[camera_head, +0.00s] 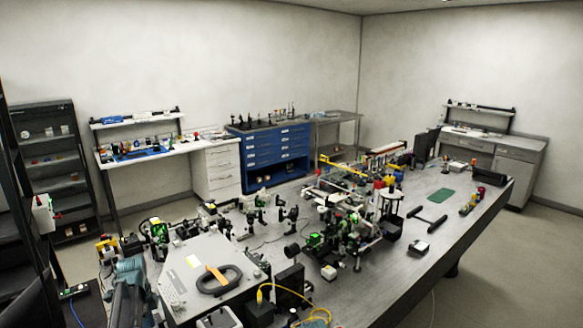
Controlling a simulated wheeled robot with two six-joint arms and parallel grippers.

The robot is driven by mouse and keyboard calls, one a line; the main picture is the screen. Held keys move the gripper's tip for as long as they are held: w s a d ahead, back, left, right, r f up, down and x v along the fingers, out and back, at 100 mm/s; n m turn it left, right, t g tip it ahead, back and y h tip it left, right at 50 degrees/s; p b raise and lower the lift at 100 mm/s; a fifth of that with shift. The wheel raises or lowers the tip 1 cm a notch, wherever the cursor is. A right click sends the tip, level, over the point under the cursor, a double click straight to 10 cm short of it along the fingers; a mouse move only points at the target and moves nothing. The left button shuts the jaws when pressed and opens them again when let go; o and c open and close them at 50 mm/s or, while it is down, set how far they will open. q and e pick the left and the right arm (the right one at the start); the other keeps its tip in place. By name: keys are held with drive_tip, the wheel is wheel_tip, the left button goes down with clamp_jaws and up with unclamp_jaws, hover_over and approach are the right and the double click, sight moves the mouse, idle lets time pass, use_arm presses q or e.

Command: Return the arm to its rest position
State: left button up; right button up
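Neither of my grippers can be made out in the head view, and no arm of mine is clearly seen. A blue-grey rounded shape (130,285) shows at the lower left; I cannot tell what it is. The long optical table (455,225) fills the middle and right, with many small mounts on it.
A light grey box (185,262) with a dark ring (219,280) on top is at the near left. A yellow cable (300,296) lies near the front. A dark shelf rack (50,160) and blue drawer cabinet (275,150) stand behind. Bare floor (540,265) shows at right.

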use_arm(q)
drive_tip(key=s+d+n, duration=0.7)
drive_tip(key=d, duration=0.6)
drive_tip(key=s+d+n, duration=0.7)
drive_tip(key=d, duration=0.6)
drive_tip(key=s+d+f+m+y+b, duration=0.1)
drive_tip(key=s+d+f+m+b, duration=0.2)
drive_tip(key=s+d+f+b, duration=0.3)
drive_tip(key=d+f+b, duration=0.4)
drive_tip(key=f+b, duration=0.1)
drive_tip(key=b, duration=0.1)
drive_tip(key=shift+d+f+m, duration=0.15)
drive_tip(key=shift+f+m, duration=0.15)
drive_tip(key=shift+f, duration=0.1)
use_arm(e)
wheel_tip(320, 180, down, 12)
use_arm(q)
drive_tip(key=shift+g, duration=0.3)
use_arm(e)
drive_tip(key=shift+s, duration=0.15)
